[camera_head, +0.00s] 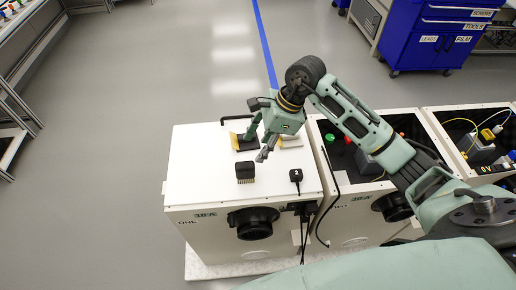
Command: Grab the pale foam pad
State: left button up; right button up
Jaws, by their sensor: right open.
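A pale, cream-coloured flat piece, which looks like the foam pad (292,142), lies on the white cabinet top (205,165) near its back right. My right gripper (257,147) is open above the cabinet top, just left of the pad, with its fingers pointing down and left. The gripper partly hides the pad's left side. I cannot tell whether the fingers touch anything. My left gripper is not in view.
A black and yellow piece (241,142) lies left of the gripper. A dark block (245,173) and a small black part with a cable (296,176) are nearer the front. An open-topped cabinet (335,155) adjoins on the right. The cabinet top's left side is clear.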

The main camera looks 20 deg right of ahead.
aim_at(285, 142)
jog(key=l+u, duration=0.3)
jog(key=l, duration=0.15)
jog(key=k+l+u, duration=0.25)
jog(key=l, duration=0.2)
jog(key=l+u, duration=0.3)
jog(key=l, duration=0.15)
jog(key=k+l+u, duration=0.25)
jog(key=l, duration=0.15)
jog(key=i, duration=0.1)
